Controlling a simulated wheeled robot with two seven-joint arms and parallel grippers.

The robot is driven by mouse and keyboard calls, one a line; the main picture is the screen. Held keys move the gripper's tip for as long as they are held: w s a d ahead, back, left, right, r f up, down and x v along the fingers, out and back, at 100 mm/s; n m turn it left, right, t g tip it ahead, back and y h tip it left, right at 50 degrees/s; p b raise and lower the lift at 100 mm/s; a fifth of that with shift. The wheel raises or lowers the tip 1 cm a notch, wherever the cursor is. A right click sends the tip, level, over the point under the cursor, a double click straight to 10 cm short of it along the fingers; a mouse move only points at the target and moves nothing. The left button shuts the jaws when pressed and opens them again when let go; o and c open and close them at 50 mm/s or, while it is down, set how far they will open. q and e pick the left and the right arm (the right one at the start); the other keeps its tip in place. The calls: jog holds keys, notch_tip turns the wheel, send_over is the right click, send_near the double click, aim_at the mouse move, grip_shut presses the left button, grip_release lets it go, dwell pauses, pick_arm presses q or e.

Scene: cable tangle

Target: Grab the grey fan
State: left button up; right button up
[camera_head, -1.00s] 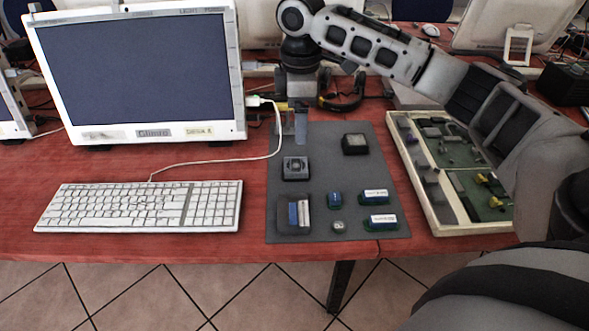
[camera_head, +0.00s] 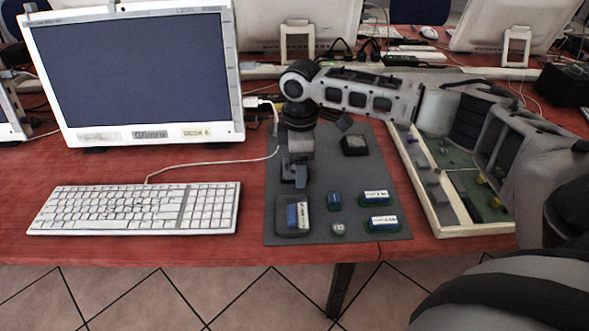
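My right arm comes in from the right, and its gripper (camera_head: 294,176) points down over the upper left part of the dark grey mat (camera_head: 336,172). The grey fan, a small square part seen there a second ago, is now covered by this gripper. I cannot tell whether the fingers touch the fan or how far apart they are. My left gripper is not in view.
On the mat lie a dark square block (camera_head: 354,145), a blue-and-white part on a dark base (camera_head: 293,216) and several small blue or green parts. A framed tray of boards (camera_head: 433,213) is at right, a keyboard (camera_head: 136,208) and monitor (camera_head: 137,75) at left. A white cable (camera_head: 215,162) runs near the gripper.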

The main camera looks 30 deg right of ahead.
jog(key=c, duration=1.1)
